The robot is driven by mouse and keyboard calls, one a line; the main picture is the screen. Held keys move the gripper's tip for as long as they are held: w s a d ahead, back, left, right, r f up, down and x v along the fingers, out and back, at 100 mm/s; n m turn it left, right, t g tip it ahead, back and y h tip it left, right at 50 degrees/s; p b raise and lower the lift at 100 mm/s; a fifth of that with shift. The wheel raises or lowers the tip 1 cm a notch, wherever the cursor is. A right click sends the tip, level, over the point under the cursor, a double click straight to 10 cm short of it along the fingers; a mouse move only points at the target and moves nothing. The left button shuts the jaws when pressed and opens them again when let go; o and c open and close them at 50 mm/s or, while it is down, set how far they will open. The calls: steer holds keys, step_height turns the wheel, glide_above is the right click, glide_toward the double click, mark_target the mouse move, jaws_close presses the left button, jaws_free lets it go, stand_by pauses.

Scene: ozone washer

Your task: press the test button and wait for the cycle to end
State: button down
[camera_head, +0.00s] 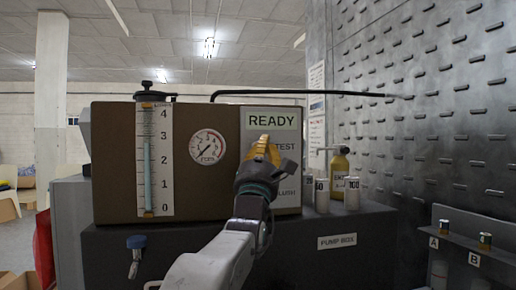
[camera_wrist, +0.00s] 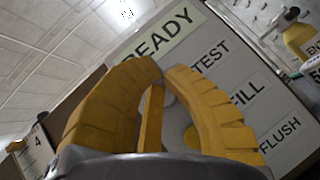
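The washer's control panel (camera_head: 250,130) has a pale green display (camera_head: 271,121) reading READY. The TEST label (camera_head: 283,147) is partly covered by my gripper (camera_head: 265,138), which is in front of the panel. In the wrist view, my gripper's yellow fingers (camera_wrist: 163,70) curve together with their tips meeting, and nothing is seen held. The TEST label (camera_wrist: 210,60) lies just right of the tips. A grey round button (camera_wrist: 168,99) shows partly between the fingers, in line with that label. I cannot tell whether the fingertips touch the panel.
FILL (camera_wrist: 247,95) and FLUSH (camera_wrist: 280,135) labels sit below TEST. A gauge (camera_head: 208,147) and a scaled tube (camera_head: 148,160) are on the brown housing's left. A yellow bottle (camera_head: 340,168) and small white containers (camera_head: 352,192) stand close on the right.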

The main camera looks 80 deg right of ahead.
steer(key=shift+d+f+b, duration=0.1)
steer(key=shift+d+b, duration=0.1)
steer(key=shift+b, duration=0.15)
stand_by(0.6)
steer(key=shift+w+d+b, duration=0.3)
steer(key=shift+d+b, duration=0.15)
steer(key=shift+d, duration=0.25)
stand_by(1.0)
steer(key=shift+a, duration=0.15)
stand_by(0.4)
steer(key=shift+s+a+b, duration=0.25)
steer(key=shift+a+b, duration=0.5)
steer(key=shift+b, duration=0.35)
stand_by(0.5)
